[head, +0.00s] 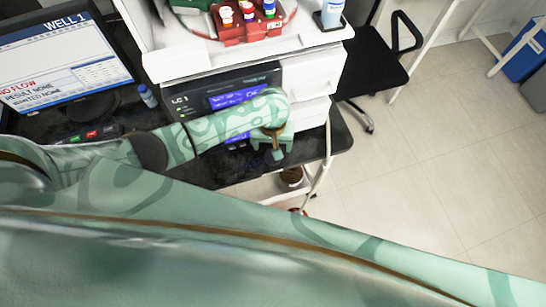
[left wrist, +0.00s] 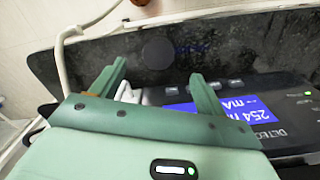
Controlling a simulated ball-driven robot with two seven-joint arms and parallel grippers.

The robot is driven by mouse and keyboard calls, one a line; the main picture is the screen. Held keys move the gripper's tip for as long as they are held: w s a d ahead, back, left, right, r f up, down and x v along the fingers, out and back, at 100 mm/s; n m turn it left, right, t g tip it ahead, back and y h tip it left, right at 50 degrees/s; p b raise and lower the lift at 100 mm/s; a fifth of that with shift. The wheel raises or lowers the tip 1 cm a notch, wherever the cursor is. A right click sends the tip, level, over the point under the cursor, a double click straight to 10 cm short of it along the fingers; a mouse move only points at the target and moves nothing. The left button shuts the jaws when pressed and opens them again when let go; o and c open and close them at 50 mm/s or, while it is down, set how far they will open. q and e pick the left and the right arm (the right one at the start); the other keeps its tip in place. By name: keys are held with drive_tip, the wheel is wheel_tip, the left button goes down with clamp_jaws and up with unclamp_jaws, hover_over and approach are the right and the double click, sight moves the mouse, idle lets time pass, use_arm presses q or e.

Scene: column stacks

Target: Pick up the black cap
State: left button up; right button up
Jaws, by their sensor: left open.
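A dark round disc, which looks like the black cap (left wrist: 157,52), lies on the black mottled bench top (left wrist: 215,44) in the left wrist view. It is barely darker than the bench. My left gripper (left wrist: 158,71) is open, with its two green fingers apart and nothing between them. The disc shows beyond and between the fingertips, apart from them. In the head view my left gripper (head: 277,154) is over the bench's right end, in front of the LC 1 instrument. I cannot make out the cap there. My right gripper is not in view.
The instrument (head: 225,97) with a blue screen stands close beside the left gripper. A red rack (head: 245,30) of bottles sits on top. A monitor (head: 65,58) and a small blue-capped vial (head: 148,96) are at left. A white tube (left wrist: 62,55) runs along the bench edge.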

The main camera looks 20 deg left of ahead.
use_arm(q)
wheel_tip(320, 180, down, 3)
drive_tip(key=shift+b, duration=0.5)
wheel_tip(320, 180, down, 5)
drive_tip(key=b, duration=0.3)
drive_tip(key=shift+s+d+r, duration=0.1)
drive_tip(key=shift+f, duration=0.2)
drive_tip(key=shift+r, duration=0.15)
drive_tip(key=c, duration=1)
